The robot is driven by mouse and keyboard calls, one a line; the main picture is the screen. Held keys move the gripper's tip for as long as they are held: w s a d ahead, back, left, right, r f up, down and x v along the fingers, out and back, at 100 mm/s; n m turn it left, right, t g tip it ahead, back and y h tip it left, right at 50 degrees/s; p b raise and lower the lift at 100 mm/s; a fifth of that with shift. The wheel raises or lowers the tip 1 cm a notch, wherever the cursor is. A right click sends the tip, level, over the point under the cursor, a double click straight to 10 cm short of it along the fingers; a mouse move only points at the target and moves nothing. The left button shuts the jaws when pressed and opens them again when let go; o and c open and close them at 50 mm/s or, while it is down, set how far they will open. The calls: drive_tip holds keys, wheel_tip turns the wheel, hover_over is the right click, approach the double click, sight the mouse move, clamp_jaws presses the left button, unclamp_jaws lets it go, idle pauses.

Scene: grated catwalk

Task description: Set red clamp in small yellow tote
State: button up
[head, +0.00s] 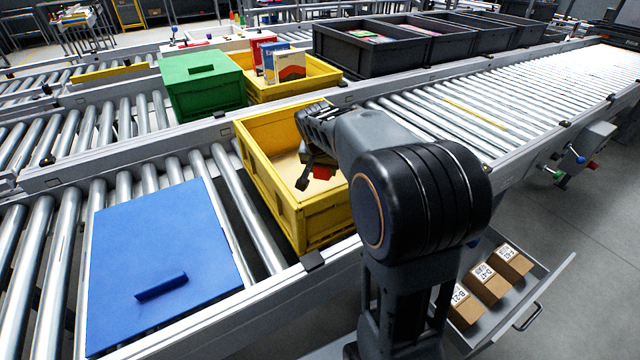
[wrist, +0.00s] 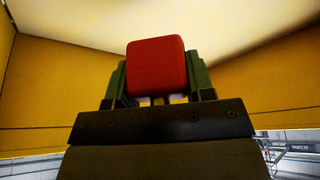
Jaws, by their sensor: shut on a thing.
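My gripper (head: 313,178) is inside the upper part of the yellow tote (head: 270,199), which stands on the near roller conveyor. It is shut on the red clamp (wrist: 157,66). In the wrist view the clamp is a rounded red block between the two green fingers. In the head view only a small red part of the clamp (head: 321,173) shows below my gripper. The tote's pale floor (wrist: 180,18) shows beyond the clamp; I cannot tell whether the clamp touches it. My arm hides the tote's right side.
A blue lid or panel with a handle (head: 160,262) lies left of the tote. A green crate (head: 203,84) and another yellow tote (head: 318,75) with upright boxes stand behind. Dark crates (head: 365,54) line the back. An open drawer (head: 527,299) holds small cartons at lower right.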

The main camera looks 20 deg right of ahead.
sight(321, 171)
drive_tip(key=shift+f+b, duration=0.65)
drive_tip(key=shift+f, duration=2.1)
drive_tip(key=shift+f, duration=0.15)
drive_tip(key=o, duration=1)
drive_tip(key=shift+r, duration=0.5)
drive_tip(key=shift+p+v, duration=0.8)
drive_tip(key=shift+v, duration=2.6)
drive_tip(key=shift+s+a, duration=0.1)
drive_tip(key=shift+s, duration=0.05)
